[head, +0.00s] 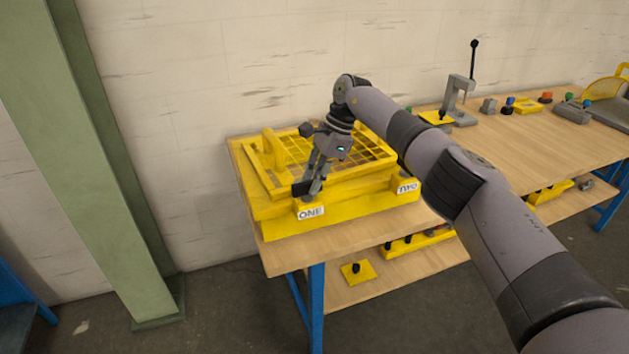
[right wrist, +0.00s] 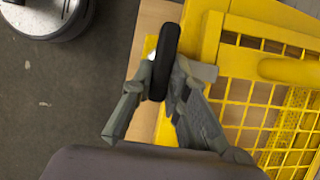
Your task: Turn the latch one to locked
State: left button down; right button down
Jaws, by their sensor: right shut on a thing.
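A yellow guard with a mesh lid (head: 350,157) sits on the near left end of the workbench. Its front carries a label reading ONE (head: 310,212) and a second label (head: 408,187) that appears to read TWO. Latch one has a black handle (head: 300,188) just above the ONE label. My right gripper (head: 312,188) reaches down over it and is shut on it. In the right wrist view the black handle (right wrist: 163,62) stands between the two grey fingers (right wrist: 157,90), beside the yellow frame (right wrist: 208,35). The latch's base is partly hidden. My left gripper is not in view.
The wooden workbench (head: 500,160) runs to the right, with a grey lever press (head: 460,95) and small coloured parts at the back. A lower shelf (head: 400,277) holds yellow pieces. A green column (head: 75,130) stands at left.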

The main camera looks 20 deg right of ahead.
dwell(0.4)
jog(key=c, duration=1.6)
grip_release()
jog(key=shift+o, duration=0.2)
jog(key=v, duration=0.7)
jog(key=shift+r, duration=0.25)
jog(key=shift+d, duration=0.1)
